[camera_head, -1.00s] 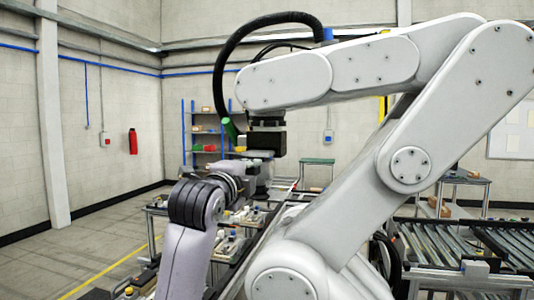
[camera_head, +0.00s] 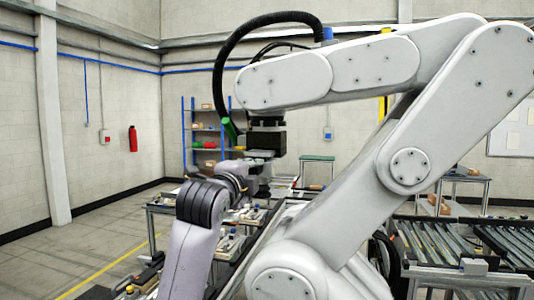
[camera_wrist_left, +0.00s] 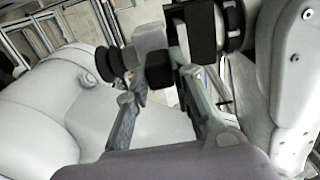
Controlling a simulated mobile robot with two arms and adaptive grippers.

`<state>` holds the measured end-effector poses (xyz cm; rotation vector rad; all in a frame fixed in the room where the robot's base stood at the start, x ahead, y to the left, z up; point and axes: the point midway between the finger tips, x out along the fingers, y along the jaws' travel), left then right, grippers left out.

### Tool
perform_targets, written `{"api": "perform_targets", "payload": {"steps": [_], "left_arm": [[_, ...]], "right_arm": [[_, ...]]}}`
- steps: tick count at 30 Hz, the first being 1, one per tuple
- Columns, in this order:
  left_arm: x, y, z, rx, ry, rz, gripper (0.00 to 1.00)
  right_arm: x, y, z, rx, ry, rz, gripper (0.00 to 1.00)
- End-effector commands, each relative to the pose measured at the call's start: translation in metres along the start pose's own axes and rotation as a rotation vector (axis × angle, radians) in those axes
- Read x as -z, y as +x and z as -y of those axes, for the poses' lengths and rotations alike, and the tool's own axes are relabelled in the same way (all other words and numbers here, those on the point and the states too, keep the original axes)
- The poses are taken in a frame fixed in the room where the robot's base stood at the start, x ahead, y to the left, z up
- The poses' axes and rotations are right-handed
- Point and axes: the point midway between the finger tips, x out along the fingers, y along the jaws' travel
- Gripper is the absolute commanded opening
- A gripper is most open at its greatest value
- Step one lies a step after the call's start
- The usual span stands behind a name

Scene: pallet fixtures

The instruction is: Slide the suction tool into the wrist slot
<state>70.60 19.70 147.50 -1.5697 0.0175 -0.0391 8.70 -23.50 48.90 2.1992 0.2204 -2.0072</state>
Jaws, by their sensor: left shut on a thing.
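A large white industrial arm (camera_head: 360,65) reaches across the head view from the right. Its black wrist block (camera_head: 266,138) hangs at the arm's end. My left gripper (camera_head: 254,170) is just below and left of this block, small and partly hidden by my own wrist. In the left wrist view my left gripper (camera_wrist_left: 158,80) is shut on the suction tool (camera_wrist_left: 150,42), a light grey body with black round parts, held at the fingertips. Dark round parts show close to the tool at upper right. I cannot tell whether the tool touches the slot. My right gripper is out of view.
The white arm's lower links fill the right and front. A roller conveyor (camera_head: 450,245) is at right. A blue shelf (camera_head: 208,130) stands far behind. The floor at left is open.

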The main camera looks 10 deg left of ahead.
Motion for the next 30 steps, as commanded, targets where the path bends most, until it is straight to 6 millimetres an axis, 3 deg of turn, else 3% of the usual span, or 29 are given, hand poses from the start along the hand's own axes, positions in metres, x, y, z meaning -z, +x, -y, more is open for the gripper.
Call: {"api": "perform_targets", "payload": {"steps": [30], "left_arm": [[0.0, 0.016, 0.002, 0.005, 0.0, 0.0, 0.0]], "right_arm": [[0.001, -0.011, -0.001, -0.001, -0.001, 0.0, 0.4]]}}
